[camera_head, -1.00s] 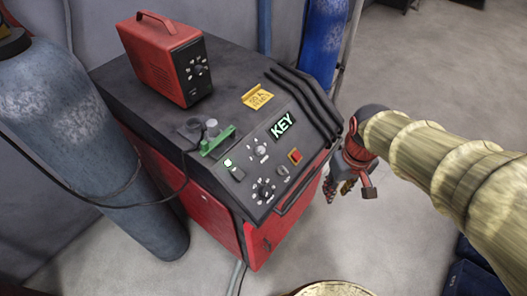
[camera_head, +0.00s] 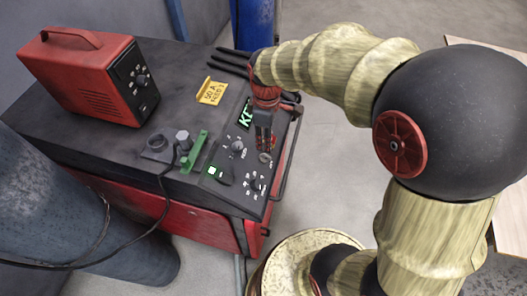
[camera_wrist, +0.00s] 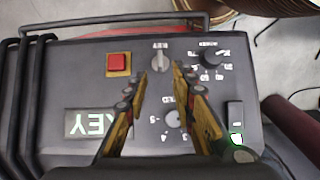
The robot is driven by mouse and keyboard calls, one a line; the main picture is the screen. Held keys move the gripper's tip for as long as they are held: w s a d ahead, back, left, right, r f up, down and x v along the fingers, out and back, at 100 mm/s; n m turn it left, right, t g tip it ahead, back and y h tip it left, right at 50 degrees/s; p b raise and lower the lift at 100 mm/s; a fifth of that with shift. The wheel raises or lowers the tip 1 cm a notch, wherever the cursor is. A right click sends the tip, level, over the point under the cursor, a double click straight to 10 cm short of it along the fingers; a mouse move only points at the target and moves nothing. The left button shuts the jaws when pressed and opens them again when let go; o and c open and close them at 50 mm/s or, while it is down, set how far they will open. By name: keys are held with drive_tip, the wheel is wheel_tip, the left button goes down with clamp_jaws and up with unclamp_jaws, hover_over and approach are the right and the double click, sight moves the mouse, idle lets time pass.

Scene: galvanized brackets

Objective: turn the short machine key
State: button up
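The short machine key (camera_wrist: 160,62) is a small silver-grey key with a raised grip on the dark panel, under a small label. It sits just beyond and between my fingertips. My gripper (camera_wrist: 160,73) is open, with a clear gap between its two yellow-and-black fingers. In the head view the gripper (camera_head: 264,146) points down over the panel's right part, close above the key (camera_head: 265,158). Whether a finger touches the key cannot be told. The lit display (camera_wrist: 92,124) reads KEY; the gripper partly hides it in the head view.
A red button (camera_wrist: 118,63) and a numbered black knob (camera_wrist: 210,58) flank the key. A grey dial (camera_wrist: 173,118) lies between the fingers. A rail (camera_wrist: 130,25) runs along the panel edge.

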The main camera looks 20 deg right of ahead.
sight(266, 155)
wheel_tip(266, 155, down, 8)
drive_tip(key=shift+r+b, duration=0.15)
drive_tip(key=shift+b, duration=0.6)
drive_tip(key=c, duration=0.4)
clamp_jaws()
drive_tip(key=shift+r, duration=0.1)
